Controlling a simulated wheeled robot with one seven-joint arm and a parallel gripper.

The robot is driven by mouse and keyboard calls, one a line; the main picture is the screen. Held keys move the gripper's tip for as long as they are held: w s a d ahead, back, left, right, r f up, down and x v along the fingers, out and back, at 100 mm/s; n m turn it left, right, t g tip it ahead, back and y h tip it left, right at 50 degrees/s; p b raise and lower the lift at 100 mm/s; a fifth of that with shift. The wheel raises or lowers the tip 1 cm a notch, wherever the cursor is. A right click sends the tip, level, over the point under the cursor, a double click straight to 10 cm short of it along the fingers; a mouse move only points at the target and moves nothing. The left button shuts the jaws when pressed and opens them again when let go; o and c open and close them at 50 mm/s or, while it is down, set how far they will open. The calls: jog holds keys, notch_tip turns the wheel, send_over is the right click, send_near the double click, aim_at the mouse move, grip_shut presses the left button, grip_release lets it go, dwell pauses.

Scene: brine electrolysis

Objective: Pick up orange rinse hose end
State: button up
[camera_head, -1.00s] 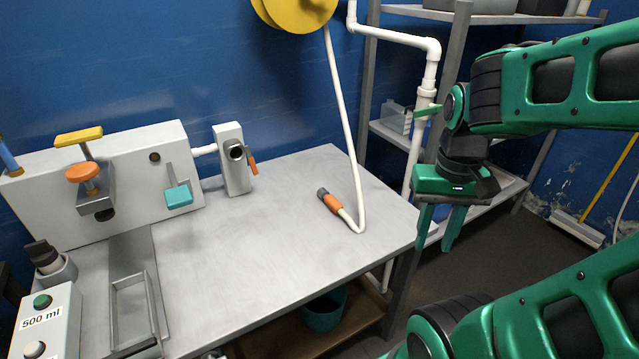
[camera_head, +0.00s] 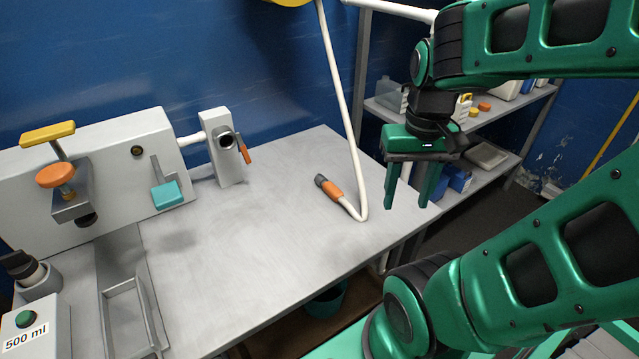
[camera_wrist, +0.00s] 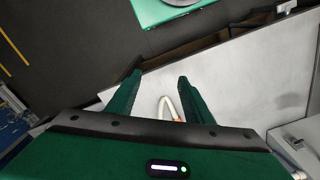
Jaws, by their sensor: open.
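The rinse hose end (camera_head: 333,189) is an orange grip with a dark grey tip. It lies on the grey bench top (camera_head: 270,235), and its white hose (camera_head: 345,110) bends beside it and rises up the blue wall. My gripper (camera_head: 405,204) is open and empty, pointing down to the right of the hose end, above the bench's right edge. In the wrist view my two green fingers (camera_wrist: 156,88) are spread. The white hose (camera_wrist: 172,106) shows between and beyond them with a bit of orange (camera_wrist: 178,118); the rest is hidden by my gripper body.
A white fixture with an orange-handled valve (camera_head: 228,145) stands at the back of the bench. A panel with an orange knob (camera_head: 62,176) and a metal tray (camera_head: 128,312) are at left. A shelf rack (camera_head: 480,125) stands behind my gripper. The bench middle is clear.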

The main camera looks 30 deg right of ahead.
jog(key=w+d+f+n, duration=0.2)
jog(key=w+d+n, duration=0.1)
jog(key=w, duration=1)
jog(key=n, duration=0.3)
send_over(336, 191)
notch_tip(336, 191, down, 6)
notch_tip(336, 191, down, 11)
jog(key=shift+f, duration=0.1)
jog(key=shift+c, duration=0.6)
grip_shut()
